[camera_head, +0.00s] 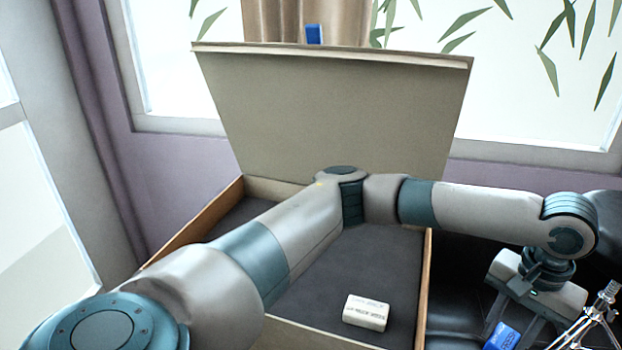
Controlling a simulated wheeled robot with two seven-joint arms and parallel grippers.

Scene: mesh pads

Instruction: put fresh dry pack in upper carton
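An open carton (428,290) with brown walls, a dark grey floor and a raised lid (330,110) stands in the middle of the view. A small white pack (366,312) with dark print lies on its floor near the front right. My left arm reaches across the carton, and my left gripper (515,325) hangs beyond its right side, pointing down. Its fingers look spread, with a blue pack (503,337) at or just below them, cut by the lower edge; I cannot tell whether they touch it. My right gripper is not seen. I cannot tell which pack is the fresh dry one.
A small blue object (314,34) shows above the lid's top edge, before a tan curtain. A silver jointed metal piece (598,318) stands close to the right of my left gripper. Dark surfaces lie right of the carton. Windows and a purple wall are behind.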

